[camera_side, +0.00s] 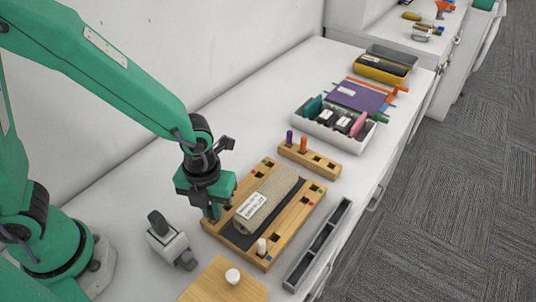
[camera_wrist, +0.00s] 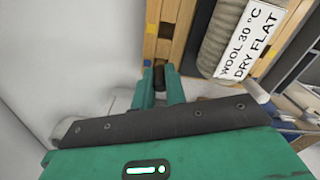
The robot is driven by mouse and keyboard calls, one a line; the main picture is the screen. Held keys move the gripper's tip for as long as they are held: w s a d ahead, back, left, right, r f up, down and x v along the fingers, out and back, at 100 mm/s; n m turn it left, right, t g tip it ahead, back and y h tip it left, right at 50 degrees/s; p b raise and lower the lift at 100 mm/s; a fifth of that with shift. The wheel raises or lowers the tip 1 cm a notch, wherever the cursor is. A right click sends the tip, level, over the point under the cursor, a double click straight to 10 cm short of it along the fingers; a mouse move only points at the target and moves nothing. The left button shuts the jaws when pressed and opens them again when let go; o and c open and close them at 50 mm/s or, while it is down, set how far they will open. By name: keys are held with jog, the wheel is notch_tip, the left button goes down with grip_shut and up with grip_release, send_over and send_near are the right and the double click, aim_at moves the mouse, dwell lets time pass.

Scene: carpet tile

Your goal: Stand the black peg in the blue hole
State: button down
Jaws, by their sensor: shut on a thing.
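My gripper (camera_side: 212,214) points down at the near left corner of the wooden board (camera_side: 290,222). In the wrist view its two green fingers (camera_wrist: 160,78) are shut on a dark thing, the black peg (camera_wrist: 159,68), of which only a little shows. The peg is at the board's end, beside a small blue mark (camera_wrist: 147,62). The fingers hide most of the peg, and I cannot tell whether it is in the hole or just above it. In the side view the gripper covers the peg and that hole.
A beige wool roll (camera_side: 268,190) with a label lies along the board's middle, close to my gripper. A white peg (camera_side: 262,246) stands at the near right corner. A small block (camera_side: 322,164) holds purple and orange pegs. A grey device (camera_side: 167,240) stands left of the board.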

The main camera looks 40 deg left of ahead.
jog(key=shift+f, duration=0.2)
jog(key=c, duration=1.4)
grip_release()
jog(key=shift+c, duration=0.2)
jog(key=shift+r, duration=0.2)
notch_tip(320, 180, up, 12)
